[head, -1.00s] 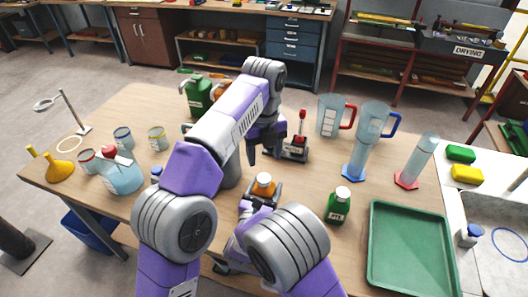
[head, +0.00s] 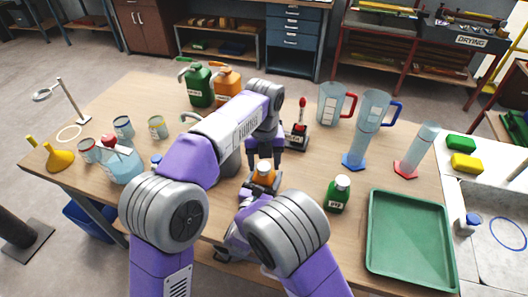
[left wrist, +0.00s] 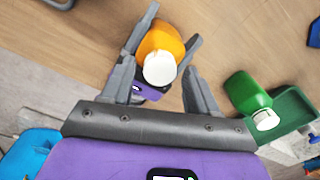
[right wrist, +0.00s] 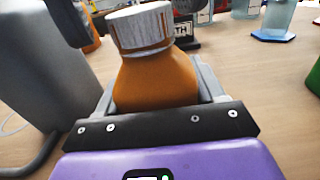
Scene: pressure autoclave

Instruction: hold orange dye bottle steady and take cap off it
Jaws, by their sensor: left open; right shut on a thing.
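The orange dye bottle (head: 263,178) stands upright near the table's front middle, with a white ribbed cap (right wrist: 140,27) on its neck. My right gripper (head: 259,188) is shut around the bottle's body, as the right wrist view shows with the orange body (right wrist: 155,82) between its fingers. My left gripper (head: 265,158) is open and points down from above at the cap. In the left wrist view the white cap (left wrist: 160,68) shows between the spread left fingers, with a gap on each side. The bottle's base is hidden by my right gripper.
A grey cylindrical vessel (right wrist: 40,70) is close on the left of the orange bottle. Jugs and cylinders (head: 368,125) stand farther back right. Bare table lies between the bottles.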

